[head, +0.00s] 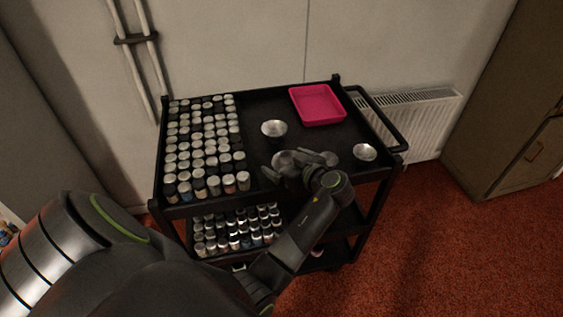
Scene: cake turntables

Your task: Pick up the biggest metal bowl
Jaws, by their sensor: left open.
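Three metal bowls stand on the black cart's top. One bowl (274,128) is at the middle, and a smaller-looking one (365,152) is near the right front corner. A third bowl (284,157) is near the front edge, partly hidden behind my left gripper (275,172); its full size is hard to judge. My left gripper is open, its fingers pointing left at this bowl's near side. I cannot tell whether they touch it. My right gripper is not in view.
The black cart (262,104) has a raised rim and corner posts. Rows of lidded jars (203,140) fill its left side. A pink tray (317,105) lies at the back right. More jars (235,230) stand on the lower shelf. A radiator (425,118) is behind.

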